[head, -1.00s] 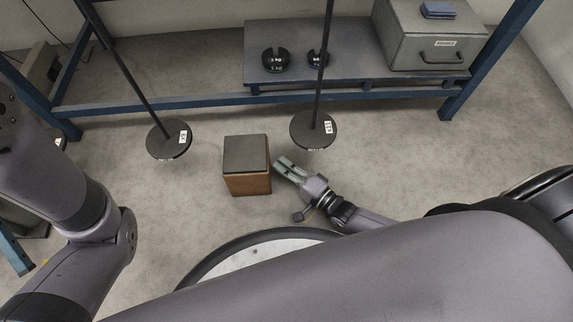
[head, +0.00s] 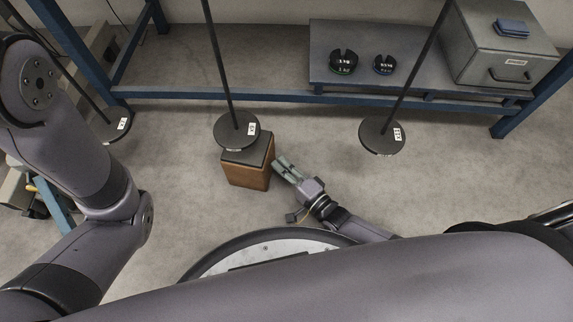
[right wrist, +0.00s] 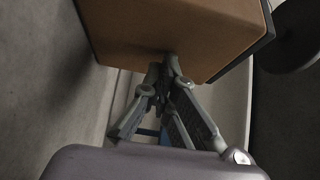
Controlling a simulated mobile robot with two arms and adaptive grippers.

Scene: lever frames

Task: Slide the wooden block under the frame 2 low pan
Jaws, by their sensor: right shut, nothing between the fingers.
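The wooden block (head: 250,173), brown with a dark top, stands upright on the floor. A round black pan (head: 236,131) on a rod overlaps the back left of the block's top in the head view. I cannot tell whether they touch, and its label is too small to read. My right gripper (head: 283,165) is shut and empty at the block's right side. In the right wrist view, the fingertips (right wrist: 165,68) meet or nearly meet the block's brown face (right wrist: 150,28). My left gripper is out of view.
Another hanging pan (head: 383,136) is to the right, and one more (head: 112,124) at the left. A low shelf (head: 325,50) behind holds two slotted black weights (head: 343,62) and a grey metal box (head: 500,55). Grey floor around the block is clear.

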